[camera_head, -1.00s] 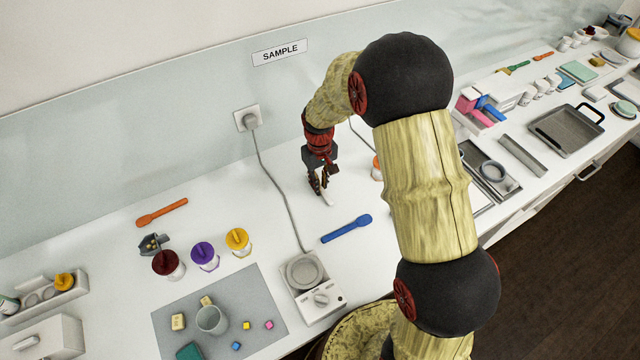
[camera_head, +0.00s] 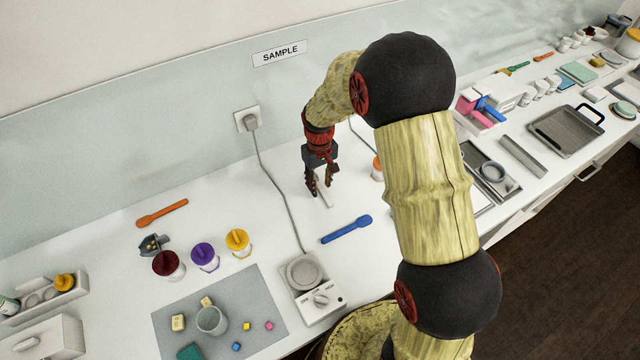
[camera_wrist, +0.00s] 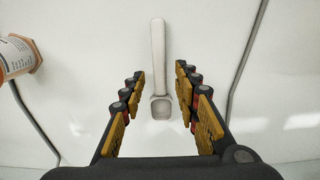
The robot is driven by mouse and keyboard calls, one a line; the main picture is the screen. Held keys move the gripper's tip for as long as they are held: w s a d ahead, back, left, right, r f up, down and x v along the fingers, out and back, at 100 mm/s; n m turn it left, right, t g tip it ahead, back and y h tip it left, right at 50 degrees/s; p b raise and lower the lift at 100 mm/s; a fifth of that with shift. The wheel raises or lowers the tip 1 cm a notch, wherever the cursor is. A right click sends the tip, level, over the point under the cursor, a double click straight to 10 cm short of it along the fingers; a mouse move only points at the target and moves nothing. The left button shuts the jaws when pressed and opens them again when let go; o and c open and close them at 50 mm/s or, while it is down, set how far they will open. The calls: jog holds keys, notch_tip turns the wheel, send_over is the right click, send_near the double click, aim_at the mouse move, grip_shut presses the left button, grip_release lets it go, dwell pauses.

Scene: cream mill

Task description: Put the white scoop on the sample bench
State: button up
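The white scoop (camera_wrist: 158,70) lies on the white sample bench (camera_head: 225,200), below the SAMPLE sign. In the wrist view it runs lengthwise between my fingers, handle pointing up the picture and bowl nearer my palm. It shows only in part in the camera_head view (camera_head: 325,199), below the fingertips. My gripper (camera_head: 320,190) is over the scoop with its fingers open. In the wrist view (camera_wrist: 160,77) there is a gap between the scoop and each finger.
A blue scoop (camera_head: 346,229) lies in front of my gripper, and an orange one (camera_head: 162,212) lies to the left. A grey cable (camera_head: 279,189) runs to the scale (camera_head: 305,273). An orange-lidded jar (camera_head: 377,168) stands close on the right, partly behind my arm.

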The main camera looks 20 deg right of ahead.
aim_at(320, 188)
notch_tip(320, 188, up, 12)
jog(key=p, duration=0.2)
jog(key=s+r+m+t, duration=0.1)
jog(key=s+r+t, duration=0.2)
jog(key=s+r, duration=1)
jog(key=s+r+m+t, duration=0.1)
jog(key=s+r, duration=0.5)
jog(key=s, duration=0.8)
jog(key=shift+t, duration=0.9)
notch_tip(320, 188, down, 4)
jog(key=b, duration=0.4)
jog(key=shift+w+r, duration=0.1)
